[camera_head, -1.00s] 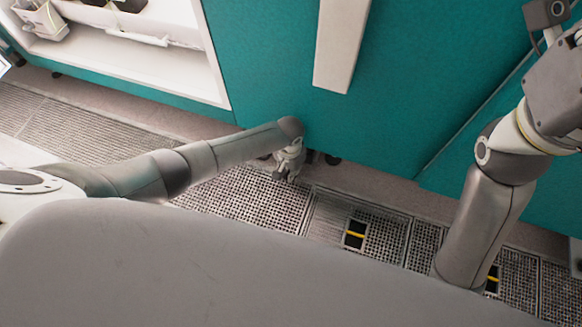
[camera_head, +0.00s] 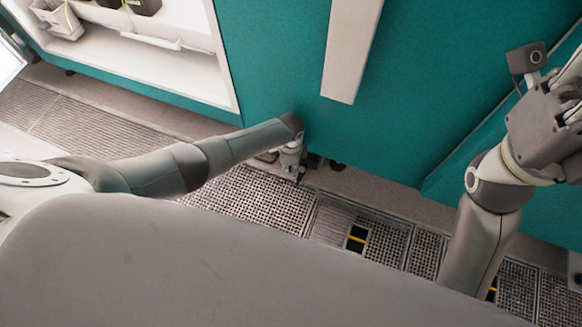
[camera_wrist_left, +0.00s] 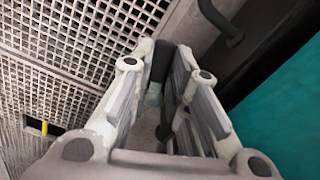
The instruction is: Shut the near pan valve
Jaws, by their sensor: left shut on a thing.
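My left gripper (camera_head: 297,177) is low beside the foot of the teal cabinet, over the grated floor. In the left wrist view its two fingers (camera_wrist_left: 165,75) are shut on a dark lever with a grey-green end (camera_wrist_left: 154,92), which looks like the pan valve's handle. The fingers hide part of it, and the valve body cannot be made out. My right gripper (camera_head: 574,118) is raised at the right edge of the head view, partly cut off, and whether it is open is unclear.
The teal cabinet front (camera_head: 290,60) rises close beside the left gripper. A dark pipe (camera_wrist_left: 232,38) runs near the fingers in the wrist view. Floor grating (camera_head: 250,195) has openings with yellow bars (camera_head: 356,239). A white shelf (camera_head: 150,60) is at upper left.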

